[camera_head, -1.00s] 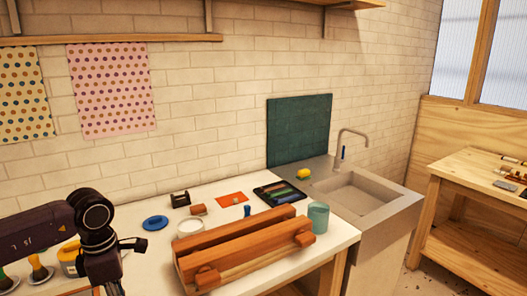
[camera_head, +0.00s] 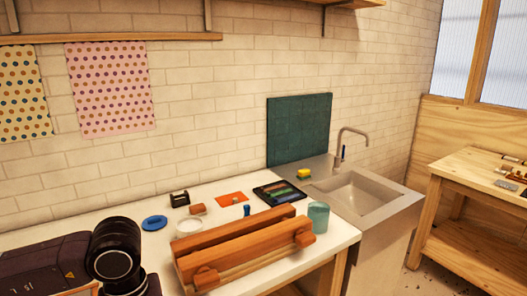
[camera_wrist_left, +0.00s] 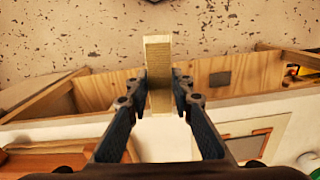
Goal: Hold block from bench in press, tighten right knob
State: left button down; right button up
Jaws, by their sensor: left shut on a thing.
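My left gripper (camera_wrist_left: 160,82) is shut on a pale wooden block (camera_wrist_left: 157,52), which stands out lengthwise between the fingertips in the left wrist view. In the head view only my left arm shows at the lower left; its gripper and the block are out of frame there. The press (camera_head: 238,246) lies on the white bench as two long reddish-brown wooden beams. Its left knob (camera_head: 207,278) and right knob (camera_head: 304,238) are on the front beam. The arm is left of the press and apart from it. My right gripper is not in view.
A teal cup (camera_head: 318,217) stands close behind the press's right end. A white dish (camera_head: 189,226), blue oval (camera_head: 154,222), black holder (camera_head: 179,198), orange card (camera_head: 232,198) and dark tray (camera_head: 280,192) lie behind the press. A sink (camera_head: 352,192) is at the right.

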pick_arm(q)
jog(key=s+m, duration=0.1)
jog(key=s+d+m, duration=0.1)
jog(key=m, duration=0.1)
jog(key=s+m, duration=0.1)
jog(key=m, duration=0.1)
jog(key=shift+s+d+r, duration=0.25)
jog(key=shift+d, duration=0.1)
